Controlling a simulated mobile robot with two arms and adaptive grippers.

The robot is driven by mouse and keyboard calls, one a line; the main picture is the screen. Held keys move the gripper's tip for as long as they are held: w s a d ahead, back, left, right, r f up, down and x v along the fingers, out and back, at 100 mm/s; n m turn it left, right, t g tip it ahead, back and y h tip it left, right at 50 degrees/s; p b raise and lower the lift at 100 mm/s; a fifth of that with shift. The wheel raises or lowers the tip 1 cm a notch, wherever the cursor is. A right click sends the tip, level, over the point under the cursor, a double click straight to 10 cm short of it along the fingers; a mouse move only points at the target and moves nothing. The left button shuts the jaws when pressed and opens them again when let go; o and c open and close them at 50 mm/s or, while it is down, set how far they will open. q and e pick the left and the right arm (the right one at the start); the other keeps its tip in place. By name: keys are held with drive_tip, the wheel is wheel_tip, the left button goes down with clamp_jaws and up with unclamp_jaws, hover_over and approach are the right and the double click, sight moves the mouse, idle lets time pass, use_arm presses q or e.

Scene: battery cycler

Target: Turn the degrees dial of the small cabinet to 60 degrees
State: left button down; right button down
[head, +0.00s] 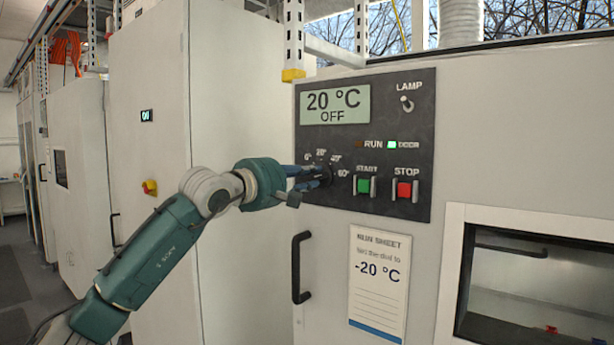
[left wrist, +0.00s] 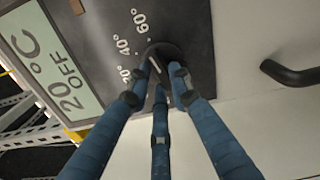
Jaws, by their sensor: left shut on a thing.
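The degrees dial (head: 325,174) is a dark round knob on the cabinet's dark control panel (head: 440,120), with white degree marks around its upper side up to 60°. The display (head: 335,104) above it reads 20 °C OFF. My left gripper (head: 308,176) reaches in from the left and is shut on the dial. In the left wrist view its blue fingers (left wrist: 162,78) close around the dial (left wrist: 178,50), near the 20°, 40° and 60° marks. The fingers partly cover the dial, and I cannot tell clearly which mark it points to. My right gripper is not in view.
A green START button (head: 365,187) and a red STOP button (head: 405,190) sit just right of the dial. The LAMP switch (head: 406,103) is above them. A run sheet (head: 379,283) reading -20 °C and a black door handle (head: 301,267) are below. A tall cabinet (head: 150,75) stands left.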

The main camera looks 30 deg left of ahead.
use_arm(q)
drive_tip(key=shift+m, duration=0.7)
drive_tip(key=c, duration=1.5)
unclamp_jaws()
drive_tip(key=shift+d, duration=0.1)
drive_tip(key=shift+c, duration=0.2)
drive_tip(key=s, duration=1.2)
drive_tip(key=shift+a, duration=0.45)
